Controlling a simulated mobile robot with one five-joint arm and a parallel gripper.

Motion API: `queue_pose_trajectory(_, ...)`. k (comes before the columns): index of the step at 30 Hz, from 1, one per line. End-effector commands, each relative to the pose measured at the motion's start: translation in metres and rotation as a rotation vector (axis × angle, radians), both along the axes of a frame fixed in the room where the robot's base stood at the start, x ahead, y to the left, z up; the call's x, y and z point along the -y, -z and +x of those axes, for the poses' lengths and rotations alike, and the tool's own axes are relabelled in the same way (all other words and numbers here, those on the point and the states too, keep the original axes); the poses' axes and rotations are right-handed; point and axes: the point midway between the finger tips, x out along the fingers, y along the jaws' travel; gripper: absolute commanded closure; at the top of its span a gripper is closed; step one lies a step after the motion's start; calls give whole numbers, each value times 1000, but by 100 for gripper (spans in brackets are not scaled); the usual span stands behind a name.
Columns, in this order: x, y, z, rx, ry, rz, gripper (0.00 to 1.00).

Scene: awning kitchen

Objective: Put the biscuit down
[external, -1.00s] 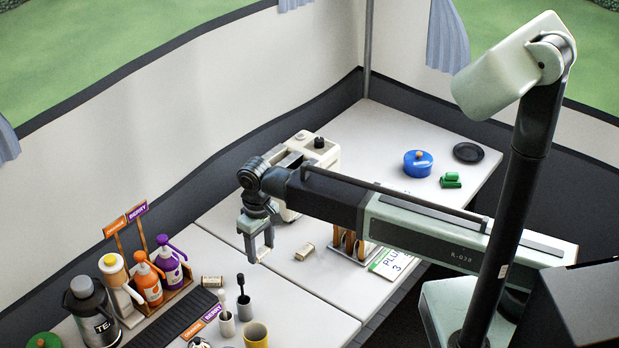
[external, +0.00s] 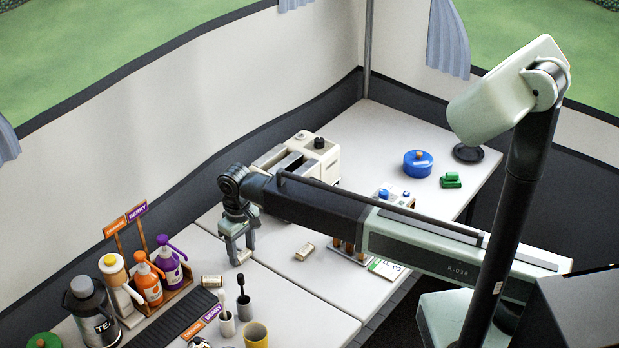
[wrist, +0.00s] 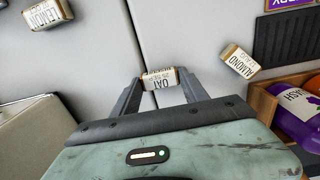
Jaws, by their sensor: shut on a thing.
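The oat biscuit (wrist: 158,79), a small pale-wrapped block with brown ends marked OAT, sits between the two fingers of my gripper (wrist: 158,84) in the wrist view. My gripper (external: 239,256) is shut on it and points down over the white counter, close to the seam between two tabletops. An almond biscuit (external: 212,281) lies to the left, also in the wrist view (wrist: 240,60).
Pump bottles (external: 148,284) in a wooden rack and a flask (external: 92,312) stand at the left. A yellow cup (external: 256,334) is at the front. A cream appliance (external: 318,157) stands behind my arm. A blue pot (external: 417,163) is farther back. Counter around the gripper is clear.

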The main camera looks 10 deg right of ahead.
Motion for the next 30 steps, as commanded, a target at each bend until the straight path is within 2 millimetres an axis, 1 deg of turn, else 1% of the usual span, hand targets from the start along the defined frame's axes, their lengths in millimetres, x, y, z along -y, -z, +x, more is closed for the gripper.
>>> queue_pose_trajectory(3, 0, 5, 0, 0, 0, 0, 87)
queue_pose_trajectory(4, 0, 3, 0, 0, 0, 0, 40)
queue_pose_trajectory(5, 0, 3, 0, 0, 0, 0, 32)
queue_pose_trajectory(6, 0, 3, 0, 0, 0, 0, 26)
queue_pose_trajectory(15, 0, 2, 0, 0, 0, 0, 26)
queue_pose_trajectory(17, 0, 0, 0, 0, 0, 0, 26)
queue_pose_trajectory(20, 0, -9, 0, 0, 0, 0, 26)
queue_pose_trajectory(23, 0, -23, 0, 0, 0, 0, 26)
queue_pose_trajectory(26, 0, -43, 0, 0, 0, 0, 26)
queue_pose_trajectory(30, 0, -75, 0, 0, 0, 0, 26)
